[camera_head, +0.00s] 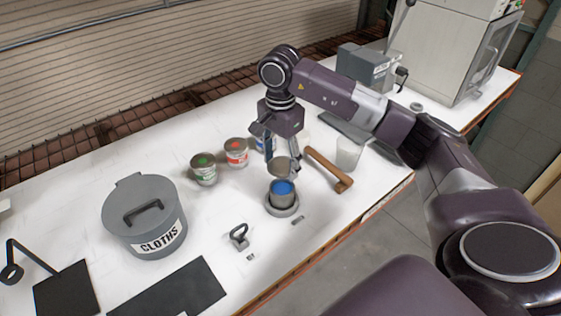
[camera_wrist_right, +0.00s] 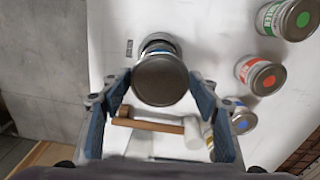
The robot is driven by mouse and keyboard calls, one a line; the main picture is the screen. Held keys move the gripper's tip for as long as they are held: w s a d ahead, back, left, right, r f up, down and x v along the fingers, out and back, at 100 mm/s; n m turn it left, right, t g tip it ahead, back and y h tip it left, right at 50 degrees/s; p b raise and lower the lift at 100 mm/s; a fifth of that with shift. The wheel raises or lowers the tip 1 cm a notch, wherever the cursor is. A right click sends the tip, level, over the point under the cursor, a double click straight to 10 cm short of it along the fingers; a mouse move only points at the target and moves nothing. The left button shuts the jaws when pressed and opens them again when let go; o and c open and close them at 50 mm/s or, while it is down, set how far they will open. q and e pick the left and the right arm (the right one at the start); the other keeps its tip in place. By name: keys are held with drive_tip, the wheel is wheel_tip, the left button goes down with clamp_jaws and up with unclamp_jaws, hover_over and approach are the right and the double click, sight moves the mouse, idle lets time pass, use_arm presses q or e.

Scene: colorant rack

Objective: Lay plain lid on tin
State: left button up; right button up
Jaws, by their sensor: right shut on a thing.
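The plain grey lid (camera_head: 279,167) is held in my right gripper (camera_head: 282,158), just above the tin and slightly toward the back of its mouth. In the right wrist view the lid (camera_wrist_right: 160,80) is a dark disc between the two fingertips of the gripper (camera_wrist_right: 158,84). It covers most of the tin (camera_wrist_right: 158,45) there. A gap between lid and tin shows in the head view. My left gripper is in neither view.
Tins with green (camera_head: 204,170), red (camera_head: 236,153) and blue labels stand behind left. A grey CLOTHS bin (camera_head: 121,222) stands left. A small dark handled tool (camera_head: 239,236) lies in front left.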

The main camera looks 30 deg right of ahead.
drive_tip(key=shift+d+f+b, duration=0.15)
drive_tip(key=shift+f+b, duration=0.25)
drive_tip(key=shift+f, duration=0.05)
drive_tip(key=shift+f+b, duration=0.65)
drive_tip(key=shift+f, duration=0.1)
wheel_tip(320, 180, down, 3)
drive_tip(key=shift+b, duration=1.2)
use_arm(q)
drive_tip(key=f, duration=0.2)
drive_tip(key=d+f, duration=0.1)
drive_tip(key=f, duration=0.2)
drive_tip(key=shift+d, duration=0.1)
use_arm(e)
drive_tip(key=shift+f, duration=0.2)
use_arm(q)
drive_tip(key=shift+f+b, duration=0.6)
drive_tip(key=shift+b, duration=0.15)
use_arm(e)
drive_tip(key=shift+f, duration=0.7)
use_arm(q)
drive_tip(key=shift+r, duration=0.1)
use_arm(e)
drive_tip(key=shift+r, duration=0.2)
drive_tip(key=shift+r, duration=0.25)
